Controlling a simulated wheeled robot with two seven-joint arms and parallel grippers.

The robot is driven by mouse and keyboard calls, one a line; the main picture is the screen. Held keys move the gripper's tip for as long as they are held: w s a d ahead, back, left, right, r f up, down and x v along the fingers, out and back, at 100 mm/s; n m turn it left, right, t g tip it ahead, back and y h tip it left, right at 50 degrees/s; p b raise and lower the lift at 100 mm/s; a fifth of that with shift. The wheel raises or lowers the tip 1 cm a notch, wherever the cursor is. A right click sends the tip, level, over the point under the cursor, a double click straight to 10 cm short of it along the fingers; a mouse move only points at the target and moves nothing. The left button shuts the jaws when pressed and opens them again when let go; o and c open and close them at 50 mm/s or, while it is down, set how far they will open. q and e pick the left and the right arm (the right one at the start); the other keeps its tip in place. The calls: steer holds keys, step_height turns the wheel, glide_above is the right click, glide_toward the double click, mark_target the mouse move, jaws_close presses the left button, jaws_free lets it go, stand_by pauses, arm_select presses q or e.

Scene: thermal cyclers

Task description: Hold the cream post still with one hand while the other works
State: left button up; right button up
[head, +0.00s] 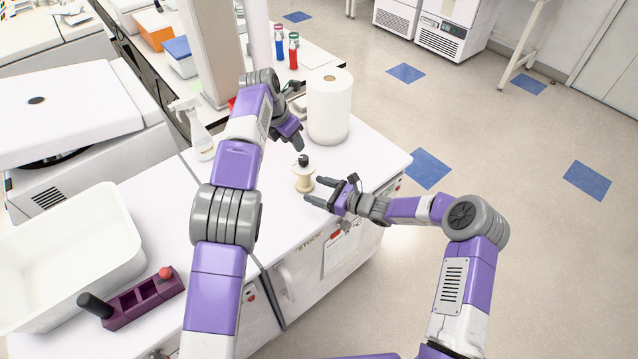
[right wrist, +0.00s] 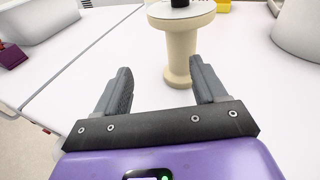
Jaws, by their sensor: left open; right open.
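The cream post (head: 303,182) stands upright on the white bench, with flanged ends and a dark knob (head: 304,160) on top. In the right wrist view the cream post (right wrist: 179,52) stands just ahead of the fingers, nearer the right-hand finger. My right gripper (head: 313,189) is open, low beside the post, its fingers pointing at it; it also shows in the right wrist view (right wrist: 160,75). Nothing is held in it. My left gripper (head: 297,146) is open, pointing down just above the knob, apparently apart from it. Its fingers are partly hidden by its own body.
A paper towel roll (head: 329,105) stands behind the post. A spray bottle (head: 200,135) is left of my left arm. A white tub (head: 75,260) and a maroon rack (head: 143,298) with a black handle and red ball are at the left front.

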mark_target(299, 173)
steer(key=w+t, duration=0.1)
steer(key=w+m+t, duration=0.1)
steer(key=shift+w+f+y, duration=0.2)
steer(key=shift+w+y, duration=0.2)
steer(key=shift+w+a, duration=0.1)
steer(key=shift+w, duration=0.15)
steer(key=shift+x, duration=3.45)
steer(key=c, duration=1.2)
steer(key=shift+o, duration=0.2)
